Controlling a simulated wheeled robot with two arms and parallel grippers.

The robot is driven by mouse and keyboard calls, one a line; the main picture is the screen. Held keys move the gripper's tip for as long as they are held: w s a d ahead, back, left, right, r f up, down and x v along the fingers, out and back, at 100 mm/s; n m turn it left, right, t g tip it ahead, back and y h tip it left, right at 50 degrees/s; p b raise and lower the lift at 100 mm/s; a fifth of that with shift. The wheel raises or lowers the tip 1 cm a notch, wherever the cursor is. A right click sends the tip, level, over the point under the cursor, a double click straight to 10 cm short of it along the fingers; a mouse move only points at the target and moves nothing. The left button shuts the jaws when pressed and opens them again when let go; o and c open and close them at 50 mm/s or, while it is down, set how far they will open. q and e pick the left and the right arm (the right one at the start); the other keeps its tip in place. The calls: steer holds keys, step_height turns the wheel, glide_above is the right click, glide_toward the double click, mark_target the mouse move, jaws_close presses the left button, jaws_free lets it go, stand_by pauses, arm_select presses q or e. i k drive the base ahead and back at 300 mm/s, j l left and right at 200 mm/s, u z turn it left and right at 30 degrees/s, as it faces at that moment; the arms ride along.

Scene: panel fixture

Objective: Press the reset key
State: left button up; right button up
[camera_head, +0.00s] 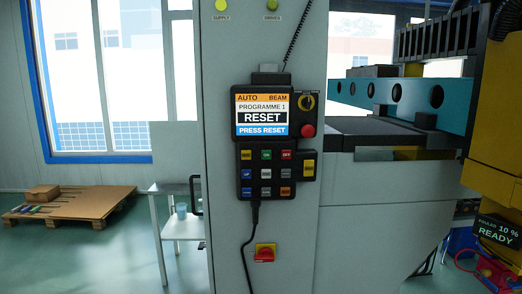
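A black control pendant (252,192) hangs on the grey cabinet front in the middle of the view. Its screen (261,113) reads AUTO, BEAM, PROGRAMME 1, RESET and PRESS RESET. Below the screen is a keypad of small coloured keys: a yellow key (246,155), a green key (266,154) and a red key (286,154) form the top row. Blue, grey and orange keys fill the lower rows. A larger yellow key (309,167) sits on the right side. The key labels are too small to tell which is the reset key. Neither gripper is in view.
A red-and-yellow switch (265,252) is lower on the cabinet (345,240). A small table (183,228) stands left; a blue beam (400,95) lies right.

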mark_target(246, 154)
steer(key=i+j+z, duration=0.25)
steer(key=i+j, duration=0.15)
steer(key=j, duration=0.25)
steer(key=i+j+z, duration=0.15)
steer(key=j, duration=0.2)
steer(key=i+j+z, duration=0.1)
steer(key=i+j, duration=0.15)
steer(key=j, duration=0.1)
